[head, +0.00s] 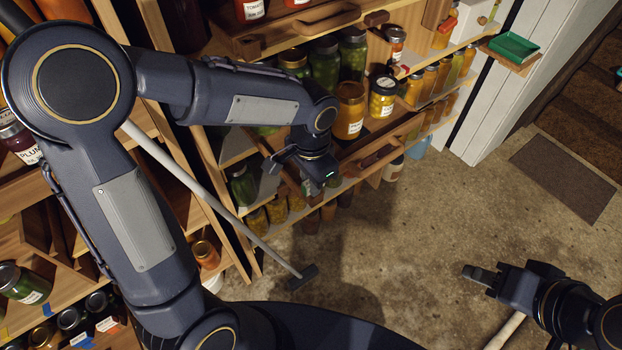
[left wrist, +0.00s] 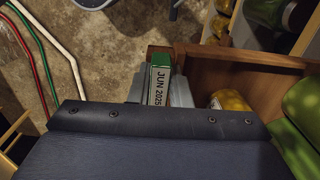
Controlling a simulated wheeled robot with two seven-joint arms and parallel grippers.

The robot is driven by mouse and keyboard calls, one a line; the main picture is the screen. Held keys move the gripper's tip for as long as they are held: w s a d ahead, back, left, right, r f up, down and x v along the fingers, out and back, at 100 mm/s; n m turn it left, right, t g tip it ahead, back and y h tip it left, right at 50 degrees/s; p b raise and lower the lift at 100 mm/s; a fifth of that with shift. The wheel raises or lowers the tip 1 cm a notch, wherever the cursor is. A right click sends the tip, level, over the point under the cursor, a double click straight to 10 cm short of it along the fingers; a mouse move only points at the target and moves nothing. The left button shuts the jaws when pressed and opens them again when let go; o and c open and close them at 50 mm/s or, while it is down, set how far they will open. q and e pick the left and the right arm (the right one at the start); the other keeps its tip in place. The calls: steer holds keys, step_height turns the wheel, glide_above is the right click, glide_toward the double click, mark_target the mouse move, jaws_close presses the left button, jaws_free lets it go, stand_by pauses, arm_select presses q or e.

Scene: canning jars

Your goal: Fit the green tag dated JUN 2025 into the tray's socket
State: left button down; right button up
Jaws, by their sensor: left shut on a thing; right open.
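The green tag (left wrist: 157,83), with a white face reading JUN 2025, is held upright between the fingers of my left gripper (left wrist: 160,97) in the left wrist view. My left gripper (head: 310,184) hangs in front of the jar shelves in the head view. The tag cannot be made out there. A wooden tray (left wrist: 246,60) lies just beyond and right of the tag in the left wrist view. Its socket cannot be made out, nor whether the tag touches the wood. My right gripper (head: 479,276) is open and empty over the floor.
Wooden shelves hold many jars, including an orange jar (head: 349,110) and a yellow jar (head: 383,96) near my left wrist. A small green tray (head: 513,47) sits on a ledge at upper right. The concrete floor (head: 430,215) is mostly clear, with a dark mat (head: 563,178).

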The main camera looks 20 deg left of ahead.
arm_select(q)
steer(key=shift+f+b, duration=0.4)
steer(key=shift+f, duration=0.05)
stand_by(0.4)
steer(key=c, duration=1.3)
jaws_free()
steer(key=shift+o, duration=0.2)
steer(key=shift+r, duration=0.1)
step_height(320, 180, up, 8)
steer(key=shift+f, duration=0.15)
steer(key=s+a+n+t+h, duration=0.2)
steer(key=s+a+n, duration=0.2)
steer(key=s, duration=0.4)
steer(key=s+a+n+t+h, duration=0.1)
steer(key=s+a+n+t, duration=0.2)
steer(key=s, duration=0.4)
steer(key=shift+s+a+r+n+t+h, duration=0.35)
steer(key=shift+a+n, duration=0.55)
steer(key=shift+n, duration=0.3)
